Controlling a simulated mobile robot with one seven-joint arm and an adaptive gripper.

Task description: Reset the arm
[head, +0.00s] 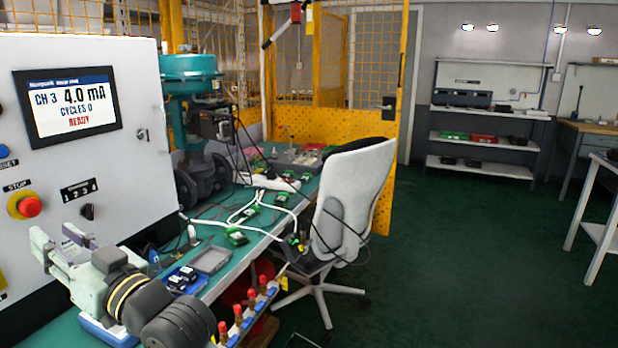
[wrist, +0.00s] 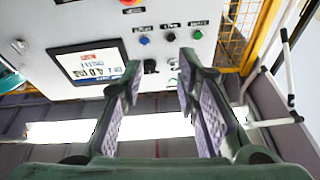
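My arm (head: 160,310) reaches in from the bottom left of the head view, with dark grey joints and a yellow-ringed section. My gripper (head: 57,240) is at its far end, close in front of the white control cabinet. In the wrist view my gripper (wrist: 158,65) is open, its two padded fingers apart with nothing between them. The cabinet panel (wrist: 220,15) lies beyond the fingertips and looks turned over in that view. Whether a fingertip touches the panel cannot be told.
The cabinet's display (head: 67,100) reads CH 3, 4.0 mA, CYCLES 0, READY. A red stop button (head: 28,206) sits below it. A teal bench (head: 215,240) holds a valve actuator (head: 190,75), boards and cables. An office chair (head: 350,200) stands beside it; floor to the right is clear.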

